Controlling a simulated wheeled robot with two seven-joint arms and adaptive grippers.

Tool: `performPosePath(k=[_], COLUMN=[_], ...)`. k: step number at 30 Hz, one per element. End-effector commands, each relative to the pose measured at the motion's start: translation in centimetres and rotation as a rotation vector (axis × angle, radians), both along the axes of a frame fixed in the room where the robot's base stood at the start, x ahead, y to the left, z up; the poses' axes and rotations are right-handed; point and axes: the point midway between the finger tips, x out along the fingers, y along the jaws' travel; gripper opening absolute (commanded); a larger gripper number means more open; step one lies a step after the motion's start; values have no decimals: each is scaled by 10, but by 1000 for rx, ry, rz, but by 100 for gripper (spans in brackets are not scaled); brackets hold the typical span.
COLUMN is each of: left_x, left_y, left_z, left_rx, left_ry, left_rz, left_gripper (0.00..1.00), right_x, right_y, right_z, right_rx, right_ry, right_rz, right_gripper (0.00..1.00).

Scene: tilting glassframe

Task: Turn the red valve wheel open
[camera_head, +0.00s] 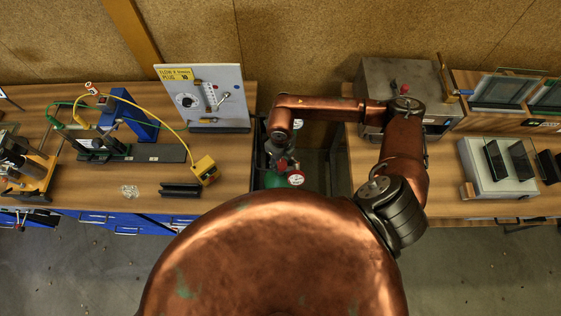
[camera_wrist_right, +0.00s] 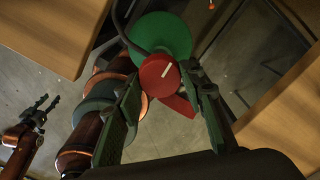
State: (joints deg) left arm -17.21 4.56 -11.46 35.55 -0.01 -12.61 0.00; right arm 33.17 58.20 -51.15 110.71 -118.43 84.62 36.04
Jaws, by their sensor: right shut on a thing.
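The red valve wheel (camera_wrist_right: 155,78) is a round disc with a white mark, in front of a green cylinder (camera_wrist_right: 165,32) in the right wrist view. In the head view the right gripper (camera_head: 283,162) is small and partly hidden. My left gripper (camera_wrist_right: 46,108) shows at the left of the wrist view, fingers apart and empty.
The left bench (camera_head: 235,150) carries a white panel (camera_head: 205,95), a yellow box (camera_head: 205,168) and cables. The right bench (camera_head: 440,190) carries a metal box (camera_head: 375,75) and a grey unit (camera_head: 490,178). Bench edges stand close on both sides of the cylinder.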

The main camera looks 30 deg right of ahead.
Motion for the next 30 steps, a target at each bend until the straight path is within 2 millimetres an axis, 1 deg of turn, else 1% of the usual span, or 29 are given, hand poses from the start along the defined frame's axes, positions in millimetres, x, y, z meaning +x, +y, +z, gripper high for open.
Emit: performPosePath(k=[1,8,30], left_x=[0,-1,-10], left_y=[0,0,0], left_z=[-7,-36,-147], left_rx=[0,0,0], left_ry=[0,2,17], left_rz=[0,0,-1], left_gripper=[40,40,40], right_x=[0,1,1], right_y=[0,0,0], right_z=[-3,-6,-7], right_rx=[0,-1,-1], right_ry=[-1,-3,-2], right_rz=[24,186,886], right_gripper=[12,12,12])
